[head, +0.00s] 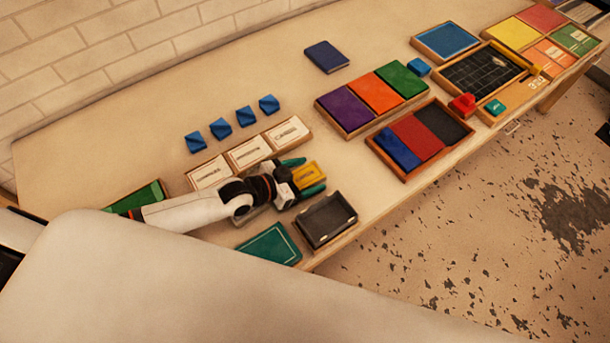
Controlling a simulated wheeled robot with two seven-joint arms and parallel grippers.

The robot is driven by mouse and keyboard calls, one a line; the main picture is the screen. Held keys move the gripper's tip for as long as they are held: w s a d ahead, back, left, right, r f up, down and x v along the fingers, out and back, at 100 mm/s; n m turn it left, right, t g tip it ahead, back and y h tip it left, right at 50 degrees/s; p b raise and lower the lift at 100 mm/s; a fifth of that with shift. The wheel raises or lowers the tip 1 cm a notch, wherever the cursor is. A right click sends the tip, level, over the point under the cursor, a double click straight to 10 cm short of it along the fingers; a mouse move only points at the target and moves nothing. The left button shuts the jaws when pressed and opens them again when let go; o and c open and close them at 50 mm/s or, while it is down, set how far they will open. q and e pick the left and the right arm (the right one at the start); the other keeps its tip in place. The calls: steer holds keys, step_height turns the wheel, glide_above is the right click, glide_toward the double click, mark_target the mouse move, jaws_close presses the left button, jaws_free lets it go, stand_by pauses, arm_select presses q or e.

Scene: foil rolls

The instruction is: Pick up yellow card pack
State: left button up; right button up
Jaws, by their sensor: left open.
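The yellow card pack (307,176) lies on the table in the head view, just left of the middle. It is a small yellow block with dark print on top. My left gripper (305,177) reaches in from the left with its two green-tipped fingers apart. One finger is on the far side of the pack and one on the near side, so the pack sits between them. I cannot tell whether either finger touches it. My wrist hides what lies under it. My right gripper is not in view.
A dark open tray (326,220) and a green board (270,246) lie close on the near side. White labelled cards (249,152) sit in a wooden tray behind my wrist. Several blue blocks (221,128) stand farther back. Coloured trays (373,94) fill the right; the back left table is clear.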

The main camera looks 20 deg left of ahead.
arm_select(q)
steer(key=shift+s, duration=0.1)
steer(key=c, duration=1.1)
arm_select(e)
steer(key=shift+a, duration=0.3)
